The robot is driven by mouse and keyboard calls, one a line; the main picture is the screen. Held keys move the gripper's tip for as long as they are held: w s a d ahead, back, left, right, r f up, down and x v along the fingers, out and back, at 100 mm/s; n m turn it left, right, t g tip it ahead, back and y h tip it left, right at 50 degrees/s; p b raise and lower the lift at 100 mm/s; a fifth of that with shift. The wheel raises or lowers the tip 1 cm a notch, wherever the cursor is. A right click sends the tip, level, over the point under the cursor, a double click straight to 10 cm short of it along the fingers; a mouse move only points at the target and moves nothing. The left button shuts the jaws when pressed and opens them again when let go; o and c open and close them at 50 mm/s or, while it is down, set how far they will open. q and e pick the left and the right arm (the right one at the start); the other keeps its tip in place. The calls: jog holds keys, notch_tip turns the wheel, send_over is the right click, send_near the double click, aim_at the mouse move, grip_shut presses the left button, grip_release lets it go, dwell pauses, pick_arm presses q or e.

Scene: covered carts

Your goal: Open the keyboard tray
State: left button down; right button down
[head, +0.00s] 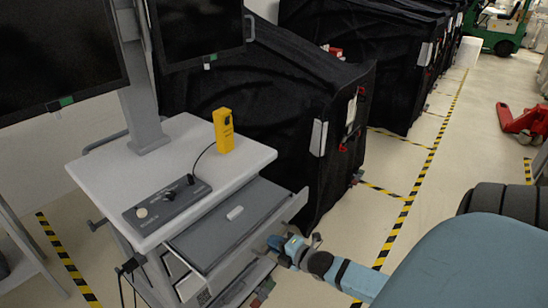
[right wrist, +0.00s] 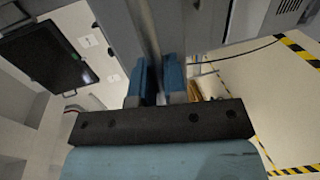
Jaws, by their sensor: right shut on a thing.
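The keyboard tray (head: 212,238) is a dark grey panel with a light grey front rim, under the white worktop (head: 190,150) of a cart in the head view. It stands part way out from under the worktop. A small whitish object (head: 235,213) lies on it. My right gripper (head: 276,246), blue and dark, is at the tray's front edge. In the right wrist view, the blue fingers (right wrist: 157,78) are shut on a grey panel edge that runs between them, which appears to be the tray's front rim. The exact contact is partly hidden. My left gripper is not in view.
The worktop carries a yellow device (head: 223,130) and a dark control box (head: 167,205). Two monitors (head: 60,50) rise above it. Black covered carts (head: 260,100) stand behind. Floor right of the cart is clear, with yellow-black tape (head: 408,198); a red pallet jack (head: 525,120) stands farther right.

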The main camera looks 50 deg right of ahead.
jog(key=c, duration=1.2)
grip_release()
jog(key=v, duration=1.3)
jog(key=shift+s, duration=0.4)
jog(key=shift+r, duration=0.15)
